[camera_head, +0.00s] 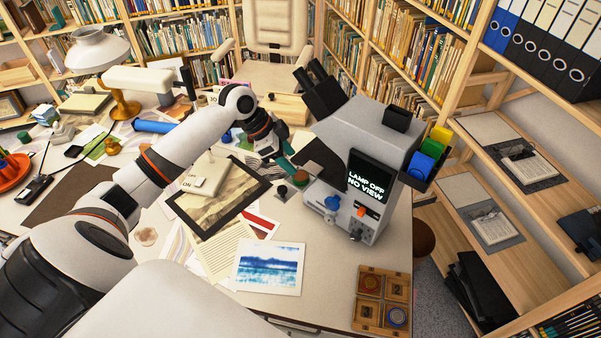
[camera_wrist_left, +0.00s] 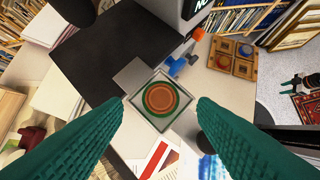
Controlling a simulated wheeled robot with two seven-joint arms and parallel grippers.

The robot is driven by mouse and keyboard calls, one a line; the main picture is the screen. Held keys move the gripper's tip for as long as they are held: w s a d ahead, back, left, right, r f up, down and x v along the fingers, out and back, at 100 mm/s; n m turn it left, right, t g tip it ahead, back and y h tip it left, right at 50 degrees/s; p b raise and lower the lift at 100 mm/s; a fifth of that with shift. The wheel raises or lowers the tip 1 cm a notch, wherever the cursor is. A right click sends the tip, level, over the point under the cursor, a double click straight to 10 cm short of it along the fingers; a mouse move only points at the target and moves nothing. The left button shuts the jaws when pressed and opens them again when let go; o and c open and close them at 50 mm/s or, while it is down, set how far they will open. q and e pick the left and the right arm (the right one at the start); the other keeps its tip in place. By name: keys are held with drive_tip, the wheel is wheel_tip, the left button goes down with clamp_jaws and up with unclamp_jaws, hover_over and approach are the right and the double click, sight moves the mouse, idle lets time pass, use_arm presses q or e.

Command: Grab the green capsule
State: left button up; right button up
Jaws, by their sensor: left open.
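The green capsule (camera_wrist_left: 160,98) is a round disc with a green rim and an orange-brown middle. It sits on a clear square plate at the foot of the grey microscope-like machine (camera_head: 374,135), and it also shows small in the head view (camera_head: 300,178). My left gripper (camera_head: 290,166) reaches in from the left, just above and beside the capsule. In the left wrist view its two green ribbed fingers (camera_wrist_left: 160,108) are open, one on each side of the capsule, with nothing between them touching it. My right gripper is not in view.
The machine's screen reads "LAMP OFF NO VIEW". A wooden tray (camera_head: 383,284) with red and blue discs lies at the desk's front right. A black knob (camera_head: 281,190) stands by the capsule. Prints and a framed picture (camera_head: 217,190) lie nearby. A lamp (camera_head: 98,50) stands far left.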

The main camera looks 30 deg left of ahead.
sight(300, 174)
use_arm(q)
drive_tip(key=shift+w+d+f, duration=0.15)
drive_tip(key=shift+f, duration=0.2)
drive_tip(key=p+x, duration=0.2)
drive_tip(key=x, duration=0.1)
drive_tip(key=shift+f, duration=0.3)
drive_tip(key=shift+d+f, duration=0.2)
drive_tip(key=shift+f, duration=0.15)
drive_tip(key=shift+w+f, duration=0.1)
drive_tip(key=shift+f, duration=0.2)
drive_tip(key=c, duration=0.7)
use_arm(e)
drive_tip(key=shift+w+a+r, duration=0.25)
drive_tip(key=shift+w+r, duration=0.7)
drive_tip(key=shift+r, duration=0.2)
